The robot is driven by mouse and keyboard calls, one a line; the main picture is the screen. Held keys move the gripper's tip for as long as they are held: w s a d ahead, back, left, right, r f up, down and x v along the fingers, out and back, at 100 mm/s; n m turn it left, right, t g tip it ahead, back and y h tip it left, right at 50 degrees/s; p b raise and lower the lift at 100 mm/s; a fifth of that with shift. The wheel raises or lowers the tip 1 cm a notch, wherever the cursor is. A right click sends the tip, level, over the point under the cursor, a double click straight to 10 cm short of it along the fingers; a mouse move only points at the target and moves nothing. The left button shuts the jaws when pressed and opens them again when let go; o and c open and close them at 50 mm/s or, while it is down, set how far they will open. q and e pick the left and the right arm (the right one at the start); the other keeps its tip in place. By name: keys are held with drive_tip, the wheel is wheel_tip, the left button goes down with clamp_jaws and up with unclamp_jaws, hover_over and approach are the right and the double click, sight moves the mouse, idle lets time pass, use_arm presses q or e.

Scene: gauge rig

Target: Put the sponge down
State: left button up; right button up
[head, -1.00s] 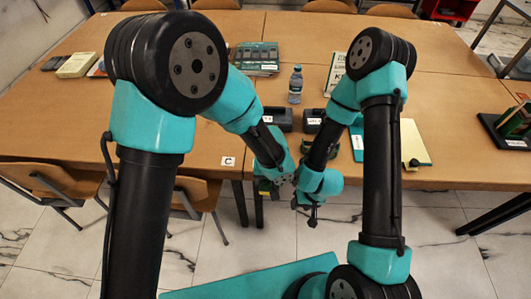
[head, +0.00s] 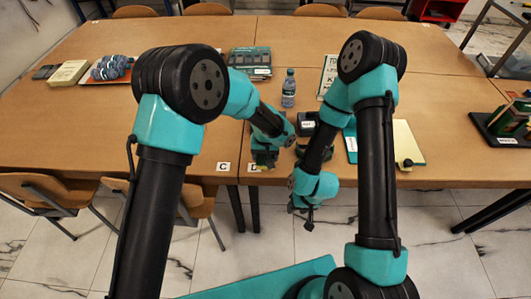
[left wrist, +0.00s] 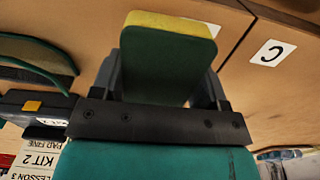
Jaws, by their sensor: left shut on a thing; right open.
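The sponge (left wrist: 168,62), green with a yellow layer, is between the fingers of my left gripper (left wrist: 165,85) in the left wrist view. The gripper is shut on it. In the head view my left gripper (head: 265,157) is at the table's front edge, just right of the white label D (head: 254,164). The sponge is hard to make out there. In the wrist view the sponge partly covers a white label; whether it touches the table I cannot tell. My right gripper (head: 305,214) is open, lower and in front of the table edge.
Label C (head: 222,167) lies left of label D. Dark cases (head: 306,123) and a water bottle (head: 288,88) stand behind the grippers. A folder with paper (head: 408,142) lies to the right. A tray with a blue-grey coil (head: 110,69) is at far left. The left tabletop is mostly clear.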

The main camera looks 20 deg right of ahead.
use_arm(q)
drive_tip(key=shift+w+d+f, duration=0.1)
drive_tip(key=shift+w+d, duration=0.15)
drive_tip(key=shift+w, duration=0.55)
drive_tip(key=shift+w+d+f, duration=0.1)
drive_tip(key=shift+w+d, duration=0.1)
drive_tip(key=shift+w, duration=0.55)
drive_tip(key=shift+w, duration=0.2)
drive_tip(key=shift+w+d+f, duration=0.1)
drive_tip(key=shift+f, duration=1.65)
drive_tip(key=shift+f, duration=0.1)
drive_tip(key=o, duration=1)
drive_tip(key=shift+c, duration=0.2)
